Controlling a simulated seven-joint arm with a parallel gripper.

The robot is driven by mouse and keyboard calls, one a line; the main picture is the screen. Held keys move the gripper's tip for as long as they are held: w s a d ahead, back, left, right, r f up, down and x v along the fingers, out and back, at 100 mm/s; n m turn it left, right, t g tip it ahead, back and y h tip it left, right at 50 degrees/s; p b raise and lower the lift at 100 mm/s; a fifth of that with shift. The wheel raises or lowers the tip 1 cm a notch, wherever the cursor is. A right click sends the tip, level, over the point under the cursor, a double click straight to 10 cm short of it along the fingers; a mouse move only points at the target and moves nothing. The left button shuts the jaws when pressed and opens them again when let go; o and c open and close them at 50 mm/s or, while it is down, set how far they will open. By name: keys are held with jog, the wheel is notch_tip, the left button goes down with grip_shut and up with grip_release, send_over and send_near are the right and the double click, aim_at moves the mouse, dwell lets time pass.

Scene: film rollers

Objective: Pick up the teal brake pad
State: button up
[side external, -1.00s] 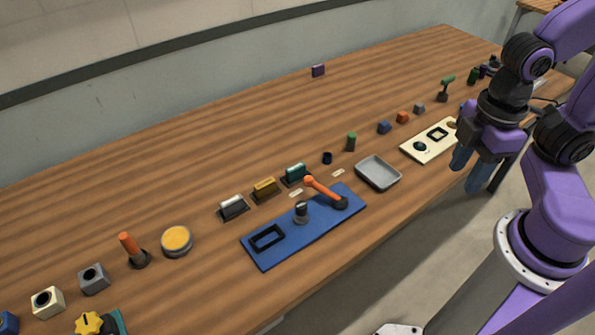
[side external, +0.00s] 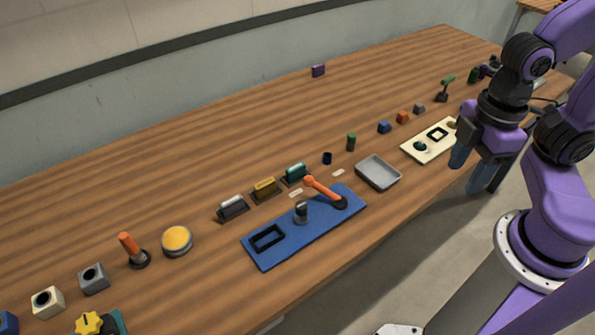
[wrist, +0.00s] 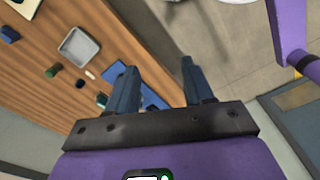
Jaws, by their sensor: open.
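The teal brake pad (side external: 296,171) stands upright in a dark holder on the wooden table, at the right end of a row with a yellow pad (side external: 265,187) and a whitish-grey pad (side external: 231,205). My gripper (side external: 467,178) is open and empty, far to the right of the teal pad, by the table's front edge. In the wrist view its two blue fingers (wrist: 153,66) are spread with nothing between them.
A blue board (side external: 285,248) with an orange lever (side external: 322,189) lies in front of the pads. A grey tray (side external: 378,174) and a cream board (side external: 420,156) lie between the pads and my gripper. A green-topped cylinder (side external: 351,142) stands behind the tray. The back of the table is mostly clear.

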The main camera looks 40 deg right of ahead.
jog(key=w+a+f+m+g+y, duration=0.3)
jog(key=w+m, duration=0.6)
jog(key=w, duration=0.1)
jog(key=w+a+f+m+g+y, duration=0.2)
jog(key=w+f+m+g, duration=0.1)
jog(key=w+m, duration=0.6)
jog(key=w+d+f+m+t+y, duration=0.1)
jog(key=w+d+f+m+y, duration=0.15)
jog(key=w, duration=0.35)
jog(key=w+d+f+m+t+y, duration=0.1)
jog(key=w+d+f+m+y, duration=0.15)
jog(key=w+m, duration=0.2)
jog(key=m+t+y, duration=0.3)
jog(key=m+t, duration=0.1)
jog(key=m, duration=0.2)
send_near(300, 165)
jog(key=x, duration=0.4)
jog(key=w+x, duration=0.1)
jog(key=x, duration=0.1)
jog(key=shift+a+r, duration=0.15)
jog(key=shift+a, duration=0.05)
jog(key=a, duration=0.1)
jog(key=a+f, duration=0.2)
jog(key=shift+s+a, duration=0.25)
jog(key=shift+s, duration=0.15)
jog(key=shift+a+f, duration=0.2)
jog(key=shift+a, duration=0.3)
grip_shut()
